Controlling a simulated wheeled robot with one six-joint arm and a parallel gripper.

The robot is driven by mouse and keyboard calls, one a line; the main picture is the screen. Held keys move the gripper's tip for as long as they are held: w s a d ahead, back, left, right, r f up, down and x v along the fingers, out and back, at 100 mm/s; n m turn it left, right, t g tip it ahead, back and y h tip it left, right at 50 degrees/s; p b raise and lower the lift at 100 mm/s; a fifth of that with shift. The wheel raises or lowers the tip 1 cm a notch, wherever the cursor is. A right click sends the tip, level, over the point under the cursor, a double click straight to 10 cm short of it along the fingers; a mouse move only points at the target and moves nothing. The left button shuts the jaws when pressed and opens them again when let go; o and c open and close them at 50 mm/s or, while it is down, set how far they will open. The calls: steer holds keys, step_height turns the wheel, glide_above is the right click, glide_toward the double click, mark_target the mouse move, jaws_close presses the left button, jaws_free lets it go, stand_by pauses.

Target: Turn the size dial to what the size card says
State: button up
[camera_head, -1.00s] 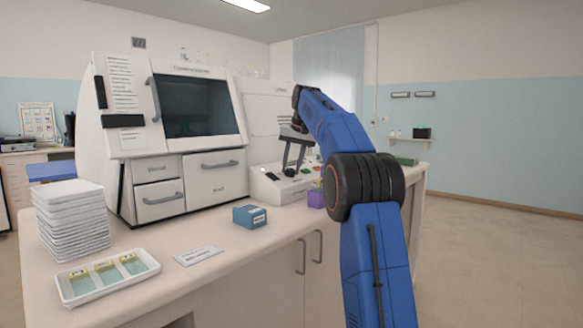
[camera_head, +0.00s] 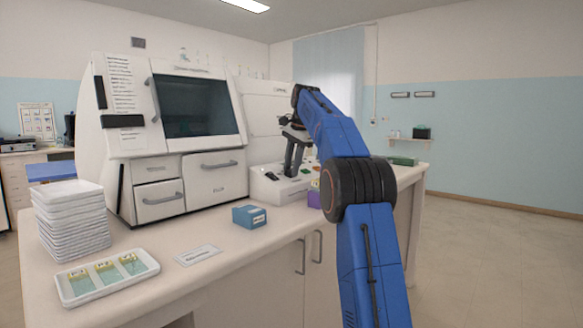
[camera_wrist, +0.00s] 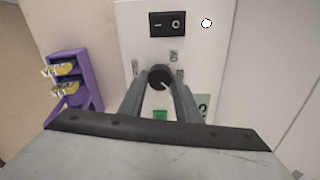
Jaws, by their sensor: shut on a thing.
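The size dial (camera_wrist: 158,76) is a round black knob with a pale pointer mark, on a white panel (camera_wrist: 214,52) in the wrist view. My gripper (camera_wrist: 158,88) is shut on the dial, one finger on each side. Small labels sit around the dial, too small to read. A pale green card (camera_wrist: 203,103) with a dark figure that looks like a 2 shows partly behind the right finger; I cannot tell whether it is the size card. In the head view my gripper (camera_head: 292,172) reaches down to the white device (camera_head: 268,190), and the dial is hidden there.
A black rocker switch (camera_wrist: 168,24) and a green button (camera_wrist: 160,115) are near the dial. A purple rack (camera_wrist: 82,85) with labelled slides stands left. The big white machine (camera_head: 130,170), blue box (camera_head: 249,216), slide tray (camera_head: 70,290) and stacked trays (camera_head: 72,220) share the bench.

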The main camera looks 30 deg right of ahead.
steer(key=shift+m, duration=1)
steer(key=o, duration=1.1)
steer(key=shift+c, duration=0.2)
